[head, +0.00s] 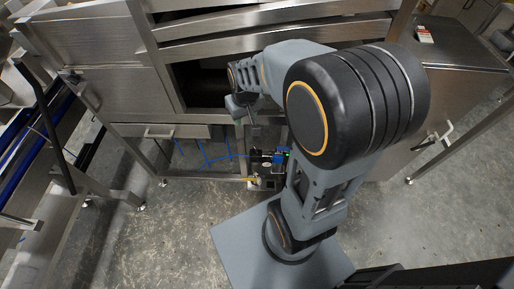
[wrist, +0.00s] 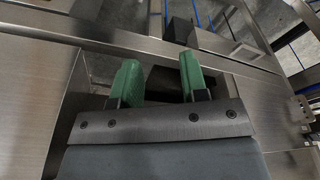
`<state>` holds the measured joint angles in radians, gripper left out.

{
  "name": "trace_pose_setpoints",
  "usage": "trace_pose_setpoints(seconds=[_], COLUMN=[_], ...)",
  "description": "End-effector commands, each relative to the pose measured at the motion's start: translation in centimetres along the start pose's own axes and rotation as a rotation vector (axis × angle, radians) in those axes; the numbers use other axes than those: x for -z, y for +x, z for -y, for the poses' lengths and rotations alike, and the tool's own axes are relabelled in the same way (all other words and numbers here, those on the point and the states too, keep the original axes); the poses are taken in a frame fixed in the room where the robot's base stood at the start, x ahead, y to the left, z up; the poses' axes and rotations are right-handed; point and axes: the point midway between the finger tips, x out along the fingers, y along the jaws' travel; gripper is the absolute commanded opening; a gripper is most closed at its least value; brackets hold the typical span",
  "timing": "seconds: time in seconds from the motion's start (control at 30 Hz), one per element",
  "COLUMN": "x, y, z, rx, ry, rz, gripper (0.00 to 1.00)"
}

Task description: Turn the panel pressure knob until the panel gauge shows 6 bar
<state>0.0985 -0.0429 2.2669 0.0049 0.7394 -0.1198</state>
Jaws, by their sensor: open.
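I cannot make out the panel pressure knob or the panel gauge for certain in either view. A small cluster of black and blue fittings (head: 268,157) sits low at the machine frame in the head view, with a green light on it. Its dial or knob is too small to read. My gripper (head: 248,120) is in front of the machine's dark opening, above that cluster in the picture. In the wrist view my gripper (wrist: 158,82) has two green fingertips standing apart, with nothing between them. Behind them are steel panels and a dark opening.
Blue hoses (head: 205,153) run under the machine to the fittings. A steel drawer front with a handle (head: 160,132) is at the left. A steel cabinet (head: 455,85) stands at the right. The concrete floor (head: 150,235) at the front left is clear.

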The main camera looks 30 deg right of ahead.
Motion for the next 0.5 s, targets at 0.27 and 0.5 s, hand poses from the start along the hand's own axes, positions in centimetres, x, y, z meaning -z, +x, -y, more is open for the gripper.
trace_pose_setpoints(seconds=[0.27, 0.5], x=[3.0, 3.0], y=[11.9, 18.2], z=[-4.7, -6.4], rx=[0.004, 0.013], ry=[0.018, 0.013], rz=[0.118, 0.166], gripper=[0.4, 0.4])
